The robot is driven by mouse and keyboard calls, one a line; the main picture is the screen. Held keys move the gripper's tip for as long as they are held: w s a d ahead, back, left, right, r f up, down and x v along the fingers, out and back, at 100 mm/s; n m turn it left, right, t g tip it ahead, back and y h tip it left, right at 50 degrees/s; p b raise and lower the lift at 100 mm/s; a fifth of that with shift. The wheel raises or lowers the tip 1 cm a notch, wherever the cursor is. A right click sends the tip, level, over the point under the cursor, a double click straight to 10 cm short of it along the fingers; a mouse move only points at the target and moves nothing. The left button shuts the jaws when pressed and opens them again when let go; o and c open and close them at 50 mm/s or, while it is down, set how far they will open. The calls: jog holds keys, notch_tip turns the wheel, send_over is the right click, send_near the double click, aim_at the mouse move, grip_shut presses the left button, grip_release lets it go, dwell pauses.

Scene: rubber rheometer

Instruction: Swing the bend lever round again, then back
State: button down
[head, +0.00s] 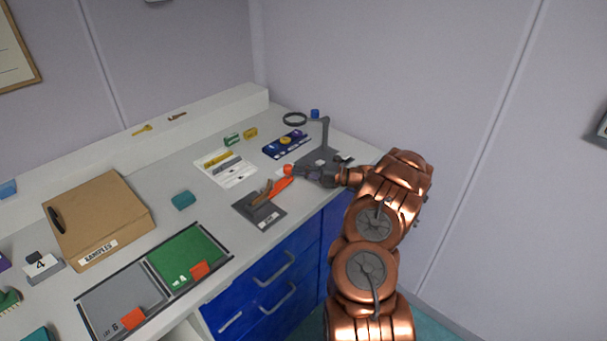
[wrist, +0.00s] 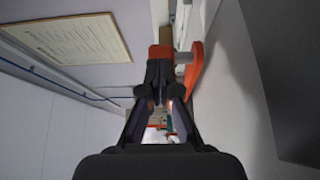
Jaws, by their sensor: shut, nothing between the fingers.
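The bend lever (head: 280,187) is an orange arm on a dark grey base plate (head: 246,207) near the counter's front edge. It has a round orange-red knob (head: 288,169) at its far end. My gripper (head: 297,172) is shut and empty, with its tips right beside the knob, on its right. In the wrist view my gripper's fingers (wrist: 160,74) are closed together. The orange knob (wrist: 160,51) shows just past the tips and the lever's orange arm (wrist: 195,68) to their right. I cannot tell whether the tips touch the knob.
A grey stand with a magnifier ring (head: 295,119) stands behind my gripper. A blue card (head: 287,144) and a white sheet (head: 226,167) lie behind the lever. A two-part green and grey tray (head: 233,258) and a cardboard box (head: 98,215) are at left. A wall rises at right.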

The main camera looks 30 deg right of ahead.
jog(key=shift+w+a+f, duration=0.1)
jog(key=shift+w+a, duration=0.1)
jog(key=shift+w, duration=1)
jog(key=shift+w+a+b, duration=0.3)
jog(key=shift+w, duration=0.5)
jog(key=shift+w+a+b, duration=0.3)
jog(key=shift+w, duration=0.55)
jog(key=v, duration=1.2)
jog(key=shift+d, duration=0.1)
